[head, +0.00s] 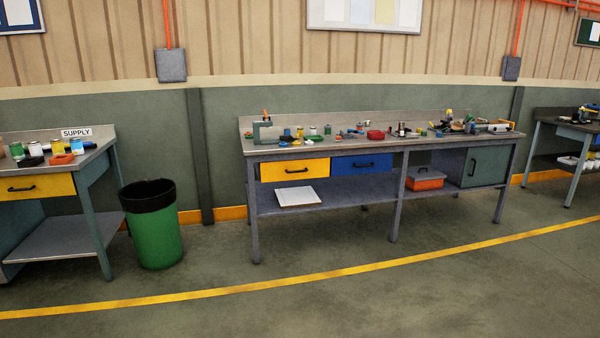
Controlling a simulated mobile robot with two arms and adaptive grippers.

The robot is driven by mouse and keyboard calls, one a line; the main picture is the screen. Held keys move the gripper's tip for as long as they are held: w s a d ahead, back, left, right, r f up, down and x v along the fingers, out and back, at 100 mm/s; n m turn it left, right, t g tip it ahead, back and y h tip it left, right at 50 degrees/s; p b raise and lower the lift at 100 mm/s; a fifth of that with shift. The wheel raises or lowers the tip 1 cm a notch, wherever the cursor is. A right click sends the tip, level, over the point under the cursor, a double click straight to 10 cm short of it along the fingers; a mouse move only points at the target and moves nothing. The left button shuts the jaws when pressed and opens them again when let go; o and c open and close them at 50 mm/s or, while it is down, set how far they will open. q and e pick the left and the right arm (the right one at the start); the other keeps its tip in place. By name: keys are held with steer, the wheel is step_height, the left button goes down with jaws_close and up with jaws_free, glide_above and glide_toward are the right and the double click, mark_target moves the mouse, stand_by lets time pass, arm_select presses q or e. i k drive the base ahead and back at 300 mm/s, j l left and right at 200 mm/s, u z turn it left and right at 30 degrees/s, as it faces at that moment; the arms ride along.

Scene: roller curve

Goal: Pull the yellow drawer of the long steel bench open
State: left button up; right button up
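The long steel bench (330,149) stands against the wall in the middle of the head view. Its yellow drawer (294,170) is at the left under the top, with a dark bar handle (296,171) across its front. The yellow drawer's front looks about level with the blue drawer (362,164) to its right, so it appears shut. The whole yellow front is in clear view. Neither of my grippers is in view.
A supply bench (93,160) at the left has another yellow drawer (36,186). A green bin (153,232) stands between the benches. Another bench (556,125) is at the right. Open floor (400,300) with a yellow line (330,274) lies before the long bench.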

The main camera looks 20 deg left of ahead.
mark_target(284, 170)
steer(key=i+j+u, duration=0.55)
steer(key=i, duration=0.2)
steer(key=i+j+u, duration=0.25)
steer(key=i, duration=0.7)
steer(key=i+u, duration=0.3)
steer(key=i, duration=0.7)
